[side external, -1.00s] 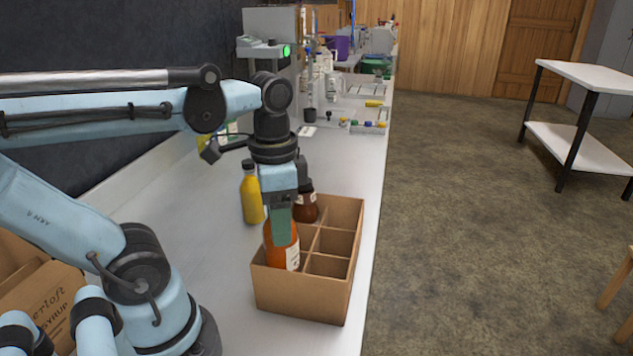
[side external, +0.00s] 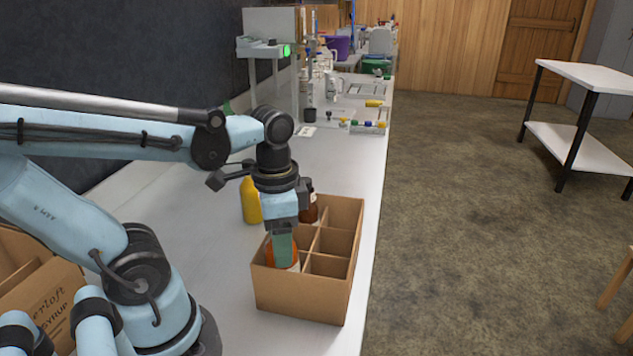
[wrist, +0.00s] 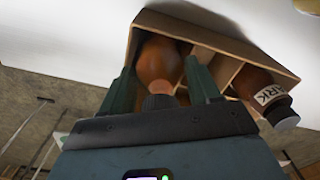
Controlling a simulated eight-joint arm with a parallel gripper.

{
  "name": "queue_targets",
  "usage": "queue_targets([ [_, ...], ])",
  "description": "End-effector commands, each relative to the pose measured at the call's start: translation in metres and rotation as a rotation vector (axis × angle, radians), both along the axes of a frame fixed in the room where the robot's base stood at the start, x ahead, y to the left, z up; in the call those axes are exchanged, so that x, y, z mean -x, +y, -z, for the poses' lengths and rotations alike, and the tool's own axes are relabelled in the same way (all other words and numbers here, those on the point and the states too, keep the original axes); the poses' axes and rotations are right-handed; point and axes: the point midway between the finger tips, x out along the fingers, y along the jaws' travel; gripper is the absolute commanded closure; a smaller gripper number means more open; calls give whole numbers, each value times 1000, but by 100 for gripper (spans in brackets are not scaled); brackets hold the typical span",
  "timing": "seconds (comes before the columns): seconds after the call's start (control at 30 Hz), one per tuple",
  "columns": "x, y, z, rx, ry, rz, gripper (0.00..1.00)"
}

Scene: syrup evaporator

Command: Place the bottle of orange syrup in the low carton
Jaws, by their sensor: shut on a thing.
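The orange syrup bottle (side external: 292,262) is between the fingers of my gripper (side external: 283,258), low inside a near-left compartment of the low carton (side external: 300,298). Most of the bottle is hidden by the carton walls and the fingers. In the wrist view the bottle (wrist: 160,62) stands between the two green fingers of my gripper (wrist: 163,80), its dark cap towards the camera. The carton also shows there, by its rim (wrist: 215,38). Whether the bottle's base touches the carton floor is hidden.
A dark brown bottle (side external: 311,212) stands in a far-left compartment; its label shows in the wrist view (wrist: 268,95). A yellow bottle (side external: 251,205) stands on the counter behind the carton. Another carton (side external: 45,305) is at the lower left. The right compartments look empty.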

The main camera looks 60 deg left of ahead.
Motion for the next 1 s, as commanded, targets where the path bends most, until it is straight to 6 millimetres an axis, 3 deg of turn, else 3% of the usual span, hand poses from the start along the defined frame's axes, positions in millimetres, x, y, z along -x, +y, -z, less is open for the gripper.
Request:
queue_targets([
  [0.23, 0, 0, 5, 0, -2, 0, 100],
  [0.27, 0, 0, 6, 0, -2, 0, 35],
  [0.4, 0, 0, 6, -1, -4, -1, 14],
  [1.0, 0, -2, -2, 6, -5, 0, 13],
])
